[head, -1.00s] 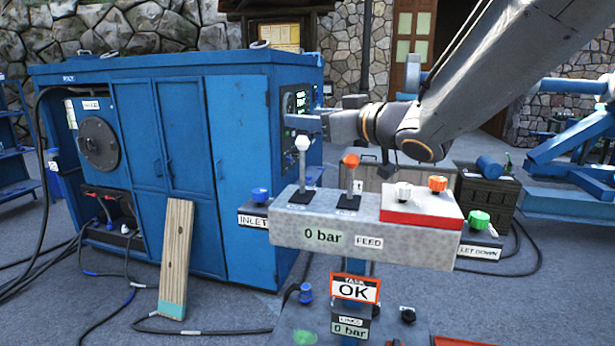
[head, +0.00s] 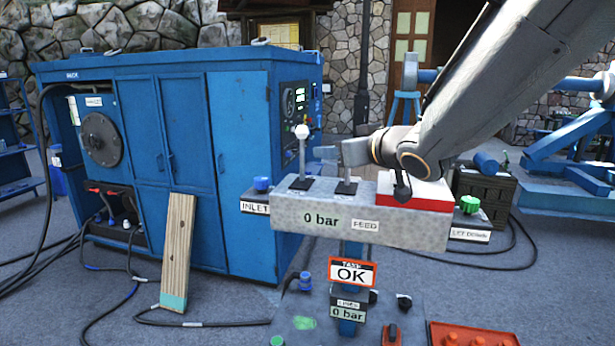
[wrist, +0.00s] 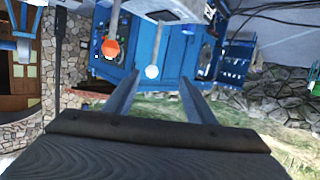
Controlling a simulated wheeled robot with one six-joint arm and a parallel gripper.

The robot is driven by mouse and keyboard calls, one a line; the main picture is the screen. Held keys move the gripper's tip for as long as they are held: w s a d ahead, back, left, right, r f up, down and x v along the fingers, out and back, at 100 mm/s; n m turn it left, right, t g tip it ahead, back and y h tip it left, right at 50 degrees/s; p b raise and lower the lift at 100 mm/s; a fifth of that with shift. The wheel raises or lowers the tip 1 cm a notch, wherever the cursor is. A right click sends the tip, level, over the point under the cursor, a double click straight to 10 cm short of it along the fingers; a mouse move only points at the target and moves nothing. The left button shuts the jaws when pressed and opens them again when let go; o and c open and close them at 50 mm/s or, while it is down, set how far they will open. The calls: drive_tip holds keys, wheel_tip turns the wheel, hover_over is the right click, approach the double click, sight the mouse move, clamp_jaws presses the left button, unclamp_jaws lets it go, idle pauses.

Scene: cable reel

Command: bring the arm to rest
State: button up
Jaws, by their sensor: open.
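My gripper (head: 338,153) is at the end of my arm, just right of the white-knobbed lever (head: 302,132) on the grey control block (head: 375,228). In the wrist view my gripper (wrist: 158,84) has its two fingers apart with nothing held between them. The white knob (wrist: 152,72) and the orange knob (wrist: 110,48) show beyond the fingers. In the head view my gripper and arm hide the orange knob. I cannot tell whether a finger touches a lever.
A red box (head: 415,192) sits on the block's right end, close under my arm. Blue (head: 262,184) and green (head: 470,204) knobs flank the block. A large blue cabinet (head: 235,165) stands behind left. A plank (head: 178,250) leans on it. Hoses cross the floor.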

drive_tip(key=s+d+f+m+g+h+b, duration=0.25)
drive_tip(key=d+f, duration=0.25)
drive_tip(key=f, duration=0.5)
drive_tip(key=s+d+f+m+g+h+b, duration=0.2)
drive_tip(key=s+d+f+h, duration=0.3)
drive_tip(key=f, duration=0.6)
drive_tip(key=s+d+f+m+g+b, duration=0.1)
drive_tip(key=s+d+f+g+b, duration=0.2)
drive_tip(key=s+f+g, duration=0.4)
drive_tip(key=s+f, duration=0.7)
drive_tip(key=f, duration=0.1)
drive_tip(key=shift+g, duration=0.35)
drive_tip(key=shift+m+y, duration=0.25)
